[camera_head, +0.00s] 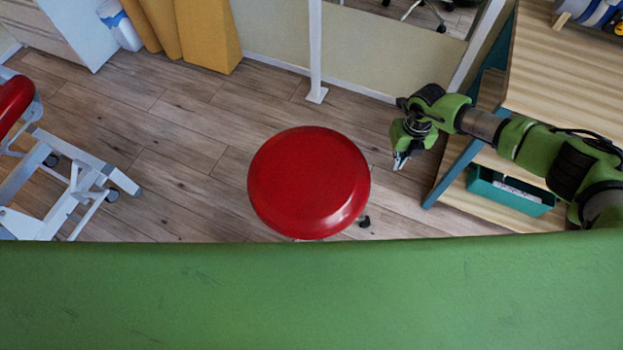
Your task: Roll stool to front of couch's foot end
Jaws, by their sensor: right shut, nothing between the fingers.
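The stool (310,182) has a round red seat and stands upright on the wooden floor in the middle of the head view. A dark caster shows at its lower right; the rest of its base is hidden under the seat. At the left edge, a red pad on a white wheeled frame (78,190) shows in part and looks like one end of the couch; the rest is out of view. My right gripper (401,163) is shut and empty, pointing down to the right of the stool, apart from the seat in the picture. My left gripper is not in view.
A wooden shelf unit (560,85) with a teal box (510,192) stands at the right under my right arm. A white post (316,50) and yellow blocks (208,35) stand at the back. Bare floor (190,150) lies between stool and white frame.

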